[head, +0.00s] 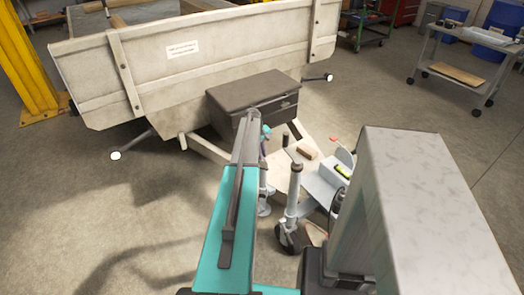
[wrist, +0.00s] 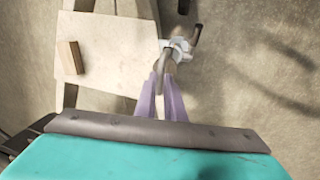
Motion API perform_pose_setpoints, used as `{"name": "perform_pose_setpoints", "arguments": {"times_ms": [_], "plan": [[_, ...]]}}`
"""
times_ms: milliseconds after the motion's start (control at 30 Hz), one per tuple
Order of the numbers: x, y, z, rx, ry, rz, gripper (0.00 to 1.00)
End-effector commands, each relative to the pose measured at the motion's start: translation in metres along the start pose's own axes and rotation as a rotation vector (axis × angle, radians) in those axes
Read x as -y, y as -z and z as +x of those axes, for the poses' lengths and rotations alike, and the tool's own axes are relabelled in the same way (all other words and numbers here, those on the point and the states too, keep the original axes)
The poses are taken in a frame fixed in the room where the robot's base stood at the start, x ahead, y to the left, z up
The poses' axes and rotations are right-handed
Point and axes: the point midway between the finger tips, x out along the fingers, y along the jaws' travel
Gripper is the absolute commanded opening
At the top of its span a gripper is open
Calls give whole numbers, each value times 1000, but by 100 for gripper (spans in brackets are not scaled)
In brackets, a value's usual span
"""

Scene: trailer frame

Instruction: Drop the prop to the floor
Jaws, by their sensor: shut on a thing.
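My gripper (wrist: 165,82) has purple fingers and is shut on a grey rod-like part, seemingly the prop (wrist: 164,66), in the wrist view. The rod runs up between the fingertips to a pale clamp (wrist: 180,46). A dark handle (wrist: 196,36) sticks out beyond the clamp. In the head view a grey leg with a round foot, seemingly the prop's lower end (head: 264,209), shows beside my arm. My arm hides much of it, and I cannot tell whether the foot touches the floor.
The trailer bed (head: 180,65) stands at the back with a dark toolbox (head: 254,92) in front. A jockey wheel (head: 291,220) stands to the right of the foot. A wooden block (wrist: 70,57) lies on a pale plate (wrist: 115,60). A trolley (head: 463,68) stands far right.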

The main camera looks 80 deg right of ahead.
Motion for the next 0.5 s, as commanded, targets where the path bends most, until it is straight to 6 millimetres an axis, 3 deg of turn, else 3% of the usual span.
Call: {"name": "perform_pose_setpoints", "arguments": {"times_ms": [33,133,433,500], "plan": [[2,0,11,2,1,-1,0],[4,1,20,1,0,-1,0],[4,1,19,-1,-1,-1,0],[4,1,19,-1,-1,-1,19]]}}
